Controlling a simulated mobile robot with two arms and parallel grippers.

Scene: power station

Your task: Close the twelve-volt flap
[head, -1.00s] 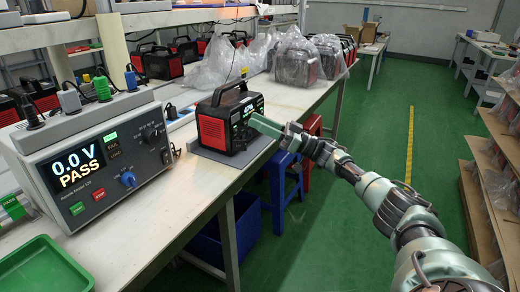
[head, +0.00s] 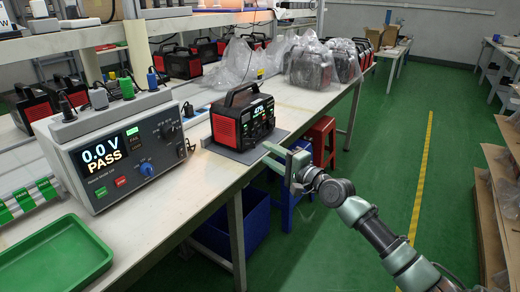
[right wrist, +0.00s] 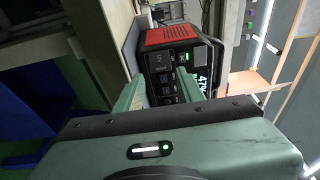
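The red and black power station (head: 226,122) stands upright on a grey mat (head: 238,154) near the table's edge, its screen lit. Its front panel with several dark ports also shows, turned sideways, in the right wrist view (right wrist: 168,82). I cannot make out the twelve-volt flap for certain, or whether it is open. My right gripper (head: 272,156) is in front of the panel, at its lower right, apart from it. In the right wrist view its two green fingers (right wrist: 158,88) stand apart with nothing between them. They hide part of the panel. My left gripper is out of view.
A tester (head: 112,158) reading 0.0 V PASS stands left of the power station. A green tray (head: 52,262) lies at the near left. Bagged power stations (head: 310,66) stand farther along the table. Blue (head: 290,205) and red (head: 323,140) stools stand beside the table.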

